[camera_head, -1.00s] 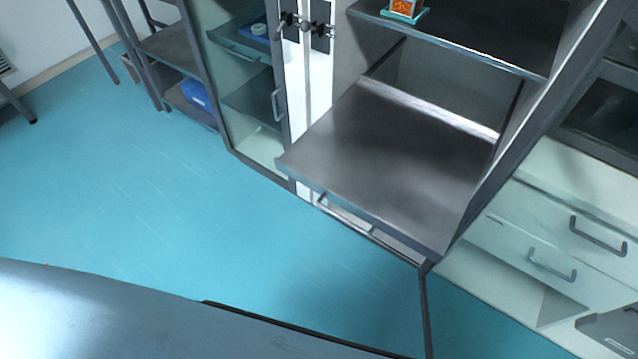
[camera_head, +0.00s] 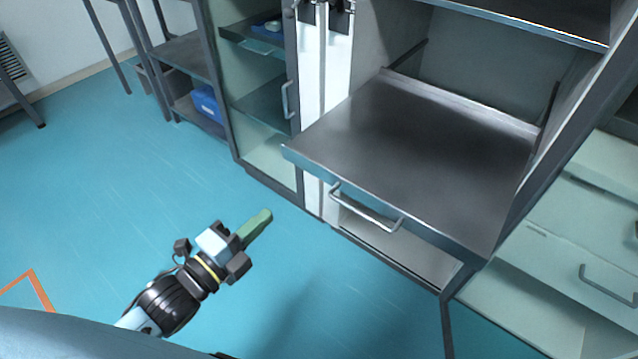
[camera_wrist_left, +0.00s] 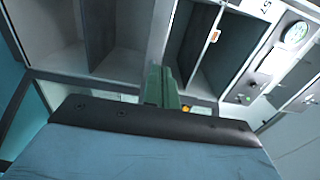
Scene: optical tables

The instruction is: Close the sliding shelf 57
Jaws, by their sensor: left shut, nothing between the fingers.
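The sliding shelf (camera_head: 420,150) is a flat grey metal tray pulled out of the open cabinet in the head view. A bar handle (camera_head: 365,212) is on its front edge. My left gripper (camera_head: 262,218) is shut and empty, with its green fingers together. It shows to the lower left of the shelf, apart from the handle, with the floor behind it. In the left wrist view the green fingers (camera_wrist_left: 161,86) are also together, in front of cabinet compartments. My right gripper is not in view.
An upper shelf (camera_head: 530,18) sits above the sliding one. A glass-fronted cabinet (camera_head: 262,105) stands to the left, white drawers (camera_head: 585,240) to the right. A rack with a blue box (camera_head: 208,104) is at the back left.

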